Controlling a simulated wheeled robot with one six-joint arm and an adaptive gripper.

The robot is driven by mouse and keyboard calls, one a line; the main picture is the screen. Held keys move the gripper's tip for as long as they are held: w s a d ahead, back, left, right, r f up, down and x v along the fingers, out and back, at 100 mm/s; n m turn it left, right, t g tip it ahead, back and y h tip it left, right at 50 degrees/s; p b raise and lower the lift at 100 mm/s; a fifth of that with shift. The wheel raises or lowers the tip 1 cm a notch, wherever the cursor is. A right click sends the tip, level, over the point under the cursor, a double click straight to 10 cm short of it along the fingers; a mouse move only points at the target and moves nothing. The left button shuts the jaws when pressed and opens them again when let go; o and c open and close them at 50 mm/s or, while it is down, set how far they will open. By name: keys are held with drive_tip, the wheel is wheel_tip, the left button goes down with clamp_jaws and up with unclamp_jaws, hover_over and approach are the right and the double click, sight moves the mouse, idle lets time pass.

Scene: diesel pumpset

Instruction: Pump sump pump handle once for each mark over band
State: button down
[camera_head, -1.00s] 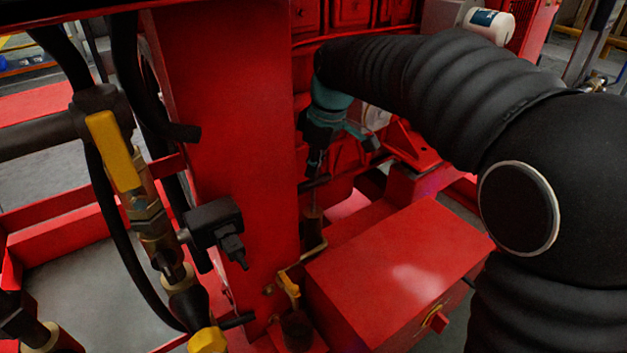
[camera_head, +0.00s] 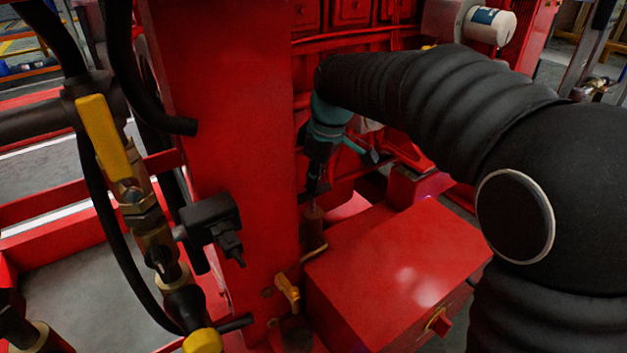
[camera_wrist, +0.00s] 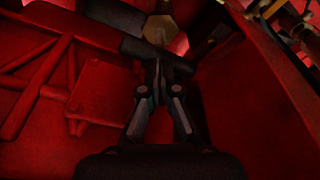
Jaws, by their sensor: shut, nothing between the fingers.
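In the head view my gripper (camera_head: 314,178) points down, shut and empty, between the red upright and the red box. A dark crossbar (camera_head: 316,193), which looks like the sump pump handle, sits right at the fingertips on top of a brownish rod (camera_head: 313,216). In the wrist view my shut fingers (camera_wrist: 156,65) meet a dark bar (camera_wrist: 115,35), with a brass hexagonal part (camera_wrist: 160,29) beyond it. They look touching or nearly so; the dark picture does not settle it. I cannot make out any band or marks.
A red upright (camera_head: 225,120) stands close at left, and a red box (camera_head: 400,260) lies at lower right. A yellow-handled valve (camera_head: 108,135) and black hoses fill the far left. A small yellow lever (camera_head: 287,290) sits low beside the box.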

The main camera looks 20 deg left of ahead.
drive_tip(key=shift+d+b+x, duration=0.25)
drive_tip(key=shift+b+x, duration=0.4)
drive_tip(key=shift+x, duration=0.65)
drive_tip(key=shift+s, duration=0.1)
drive_tip(key=shift+a+p+v, duration=0.25)
drive_tip(key=shift+p+v, duration=0.8)
drive_tip(key=shift+v, duration=0.15)
drive_tip(key=shift+a+p+v, duration=0.25)
drive_tip(key=shift+p+v, duration=0.75)
drive_tip(key=shift+v, duration=0.2)
drive_tip(key=shift+a+p+v, duration=0.25)
drive_tip(key=shift+p+v, duration=0.8)
drive_tip(key=shift+v, duration=0.2)
drive_tip(key=shift+r, duration=0.1)
